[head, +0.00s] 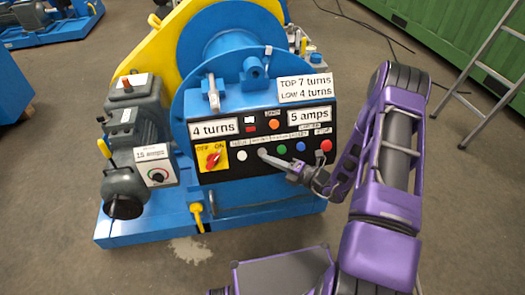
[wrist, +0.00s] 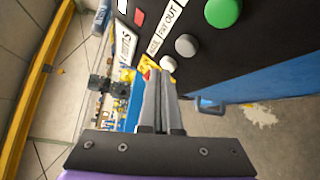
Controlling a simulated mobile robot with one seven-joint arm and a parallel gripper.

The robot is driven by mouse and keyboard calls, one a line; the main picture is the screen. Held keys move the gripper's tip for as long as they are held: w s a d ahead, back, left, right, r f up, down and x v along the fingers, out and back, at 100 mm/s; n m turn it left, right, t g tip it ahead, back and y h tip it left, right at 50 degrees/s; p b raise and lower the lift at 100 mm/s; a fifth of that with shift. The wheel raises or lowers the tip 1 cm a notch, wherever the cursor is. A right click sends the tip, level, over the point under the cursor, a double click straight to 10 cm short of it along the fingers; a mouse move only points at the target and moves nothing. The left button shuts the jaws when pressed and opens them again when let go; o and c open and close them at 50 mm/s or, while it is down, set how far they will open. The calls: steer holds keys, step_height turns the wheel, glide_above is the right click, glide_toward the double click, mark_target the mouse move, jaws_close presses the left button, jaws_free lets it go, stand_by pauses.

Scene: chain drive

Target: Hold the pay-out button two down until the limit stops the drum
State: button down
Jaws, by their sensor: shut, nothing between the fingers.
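The dark control panel (head: 222,172) faces me on the blue drum machine. In the wrist view a grey button (wrist: 187,45) has a label beside it that reads PAY OUT. The white button (head: 241,155) is to its left in the head view. My gripper (head: 263,154) is shut and empty, its tips in front of the button row between the white and green (head: 282,150) buttons, hiding the button there. In the wrist view the grey button shows uncovered, just right of the fingertips (wrist: 158,76). I cannot tell whether the tips touch anything.
A sign reads TOP 7 turns, LOW 4 turns (head: 305,88). A red rotary switch (head: 212,158) on a yellow plate is left of the buttons. Blue (head: 300,146) and red (head: 326,145) buttons are to the right. A grey motor (head: 137,118) stands left. A ladder (head: 495,75) stands at right.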

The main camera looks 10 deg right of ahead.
steer(key=shift+s+r+p, duration=0.25)
steer(key=shift+s+r, duration=0.05)
steer(key=shift+s, duration=0.25)
steer(key=shift+s+r+p, duration=0.2)
steer(key=shift+s+r, duration=0.05)
steer(key=shift+s, duration=0.25)
